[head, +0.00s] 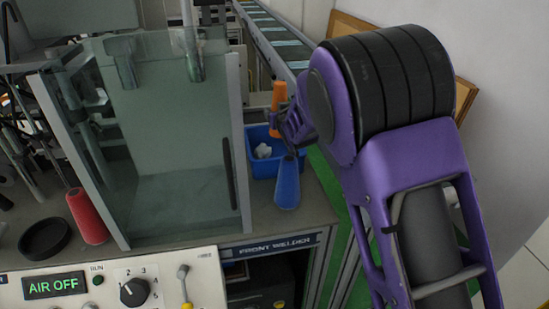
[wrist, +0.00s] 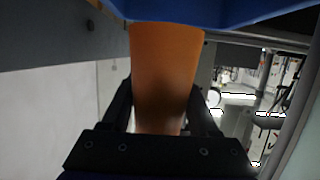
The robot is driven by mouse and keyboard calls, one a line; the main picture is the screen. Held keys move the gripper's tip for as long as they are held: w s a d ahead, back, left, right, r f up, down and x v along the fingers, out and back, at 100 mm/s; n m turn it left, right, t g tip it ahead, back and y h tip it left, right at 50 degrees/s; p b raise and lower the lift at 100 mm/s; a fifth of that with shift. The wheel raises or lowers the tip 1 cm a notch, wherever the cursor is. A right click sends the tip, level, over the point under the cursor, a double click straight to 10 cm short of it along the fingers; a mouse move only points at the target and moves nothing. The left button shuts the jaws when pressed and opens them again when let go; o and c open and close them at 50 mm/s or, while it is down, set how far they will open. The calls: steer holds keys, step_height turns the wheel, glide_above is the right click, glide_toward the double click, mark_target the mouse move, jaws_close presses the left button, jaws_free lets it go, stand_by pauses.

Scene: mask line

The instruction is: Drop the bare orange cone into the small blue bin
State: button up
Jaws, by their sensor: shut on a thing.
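My gripper (head: 283,121) is shut on the bare orange cone (head: 279,96), which stands nearly upright in the jaws. In the wrist view the orange cone (wrist: 166,75) is between both fingers (wrist: 163,110), with its wide end toward a blue surface (wrist: 220,10) that looks like the bin. The small blue bin (head: 263,187) stands on the bench in the head view, with white crumpled stuff (head: 263,151) inside. The cone's lower end appears at the bin's far rim; I cannot tell its exact height above it.
A blue cone (head: 287,184) stands just in front of the bin. A clear-panelled guard (head: 180,150) is left of it. A red cone (head: 87,217) and a black dish (head: 45,239) are farther left. A control panel (head: 120,285) is at the front.

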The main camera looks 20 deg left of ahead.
steer(key=shift+f+b, duration=0.4)
steer(key=shift+f, duration=1)
steer(key=o, duration=1.4)
steer(key=shift+o, duration=0.2)
steer(key=shift+r, duration=0.1)
step_height(320, 180, up, 10)
steer(key=shift+f+p, duration=0.1)
steer(key=shift+p, duration=0.45)
